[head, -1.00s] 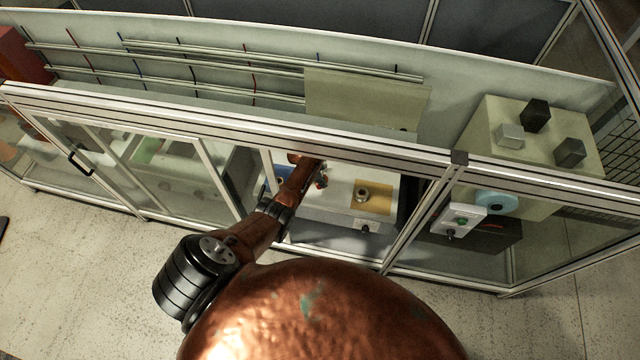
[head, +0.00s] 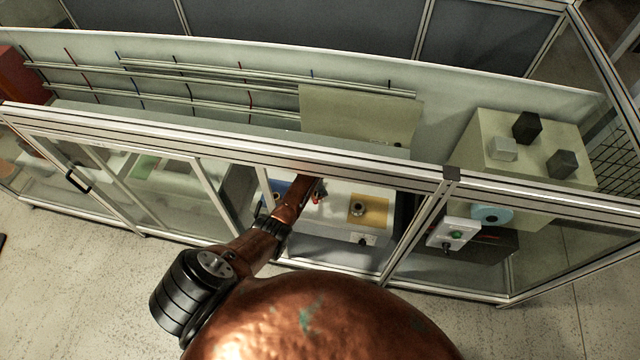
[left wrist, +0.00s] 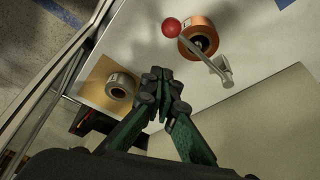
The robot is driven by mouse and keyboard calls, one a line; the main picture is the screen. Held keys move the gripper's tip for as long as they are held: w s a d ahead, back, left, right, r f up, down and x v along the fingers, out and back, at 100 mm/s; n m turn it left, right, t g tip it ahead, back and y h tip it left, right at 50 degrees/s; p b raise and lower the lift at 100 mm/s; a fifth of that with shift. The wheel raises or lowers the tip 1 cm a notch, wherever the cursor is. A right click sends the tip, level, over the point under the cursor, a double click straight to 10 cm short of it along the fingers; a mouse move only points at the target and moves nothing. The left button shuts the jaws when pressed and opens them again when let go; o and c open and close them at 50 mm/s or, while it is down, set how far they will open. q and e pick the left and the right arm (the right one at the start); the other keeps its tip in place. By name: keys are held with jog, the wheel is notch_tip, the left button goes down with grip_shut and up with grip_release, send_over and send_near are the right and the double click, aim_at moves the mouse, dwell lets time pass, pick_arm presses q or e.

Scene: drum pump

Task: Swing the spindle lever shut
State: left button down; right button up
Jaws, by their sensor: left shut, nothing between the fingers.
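The spindle lever (left wrist: 205,58) shows in the left wrist view as a grey bar with a red ball (left wrist: 171,28) at one end and a pale, thicker other end. It crosses beside a copper-coloured round spindle part (left wrist: 204,30) with a dark centre. My left gripper (left wrist: 163,84) is shut and empty, its green-sided fingers together below the red ball in the picture, apparently apart from the lever. In the head view the red ball (head: 318,197) shows just right of my left forearm, which hides most of the lever. My right gripper is in neither view.
My left arm reaches through an opening in the aluminium-framed guard (head: 400,175). A metal ring (head: 358,208) sits on a tan plate (head: 376,212) to the right of the lever. A switch box (head: 453,232) hangs further right. White surface is clear around the lever.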

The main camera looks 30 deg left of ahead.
pick_arm(q)
notch_tip(320, 180, up, 6)
jog(key=s+p, duration=0.1)
jog(key=shift+s+a+r, duration=0.15)
jog(key=shift+a+r, duration=0.1)
jog(key=shift+a, duration=0.2)
jog(key=shift+s, duration=0.1)
